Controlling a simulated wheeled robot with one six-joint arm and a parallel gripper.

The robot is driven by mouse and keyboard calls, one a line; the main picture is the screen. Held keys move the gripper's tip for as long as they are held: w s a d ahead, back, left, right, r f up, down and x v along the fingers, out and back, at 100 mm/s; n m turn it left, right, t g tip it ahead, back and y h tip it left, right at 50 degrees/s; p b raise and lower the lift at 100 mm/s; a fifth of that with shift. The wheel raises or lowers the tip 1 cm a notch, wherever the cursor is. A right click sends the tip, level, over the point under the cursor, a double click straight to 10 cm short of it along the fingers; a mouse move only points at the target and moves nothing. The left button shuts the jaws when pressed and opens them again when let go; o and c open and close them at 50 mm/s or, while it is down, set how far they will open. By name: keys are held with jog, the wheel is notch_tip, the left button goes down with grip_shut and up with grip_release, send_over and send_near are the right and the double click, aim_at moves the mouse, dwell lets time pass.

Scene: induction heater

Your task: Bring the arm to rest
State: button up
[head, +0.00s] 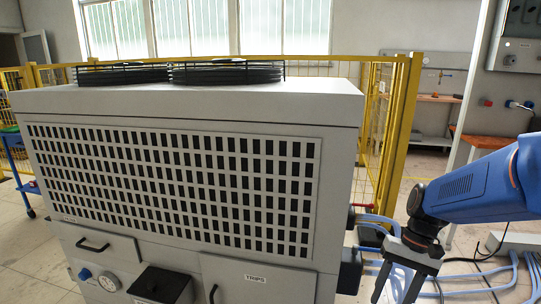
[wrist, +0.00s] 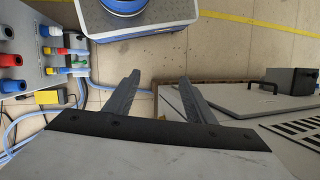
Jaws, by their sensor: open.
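My blue arm comes in from the right edge of the head view. My gripper (head: 398,288) hangs at its end, pointing down, to the right of the large grey cabinet (head: 345,150). In the wrist view my gripper (wrist: 158,84) shows two dark fingers spread apart with nothing between them. The fingertips run close to the bottom edge of the head view.
Blue hoses (head: 460,285) run along the floor near my gripper. A yellow mesh fence (head: 403,130) stands behind the cabinet. The wrist view shows a panel with coloured connectors (wrist: 25,60) at left and a blue-and-grey unit (wrist: 150,22) at the top.

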jog(key=s+a+r+n+t+h, duration=0.1)
jog(key=s+r+n+t+h, duration=0.2)
jog(key=s+r+t, duration=0.4)
jog(key=shift+s+a+r+n, duration=0.25)
jog(key=shift+s+r, duration=0.25)
jog(key=shift+s, duration=1.2)
